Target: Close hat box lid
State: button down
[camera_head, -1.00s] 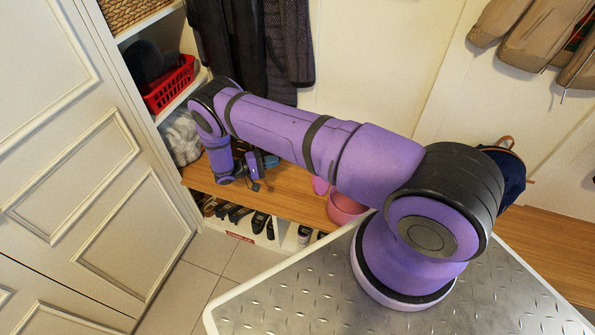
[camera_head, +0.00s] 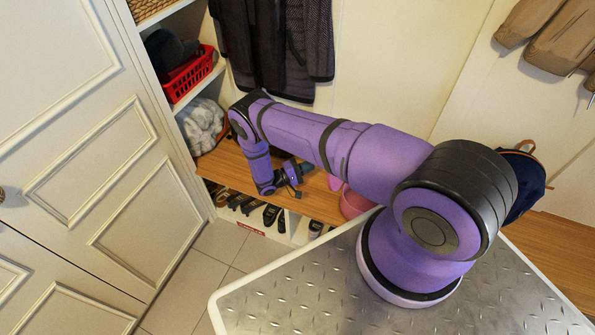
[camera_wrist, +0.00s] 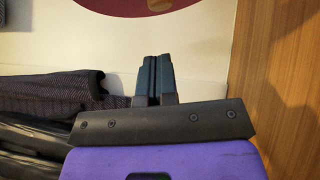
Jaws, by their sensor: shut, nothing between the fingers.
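A round pink container (camera_head: 355,203), which looks like the hat box, stands on the wooden bench, partly hidden behind my arm. A smaller pink part (camera_head: 335,183) shows left of it under my forearm; I cannot tell whether it is the lid. My gripper (camera_head: 306,168) is over the bench, left of the pink container and apart from it. In the wrist view my gripper (camera_wrist: 157,60) is shut and empty, with its two dark fingers together. A dark red rounded shape (camera_wrist: 150,6) with a pale edge shows beyond the fingertips; I cannot tell what it is.
Dark coats (camera_head: 280,45) hang behind my arm. A shelf at left holds a red basket (camera_head: 188,75) and grey fluffy items (camera_head: 202,127). Shoes (camera_head: 270,215) stand under the bench (camera_head: 235,168). A dark blue backpack (camera_head: 527,185) is at right. White panelled doors (camera_head: 85,150) stand at left.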

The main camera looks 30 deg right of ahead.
jog(key=shift+s+d+r, duration=0.3)
jog(key=shift+s+d, duration=0.55)
jog(key=shift+d, duration=0.15)
jog(key=shift+s+d+r, duration=0.25)
jog(key=shift+s+d, duration=0.55)
jog(key=shift+d, duration=0.15)
jog(key=shift+r, duration=0.15)
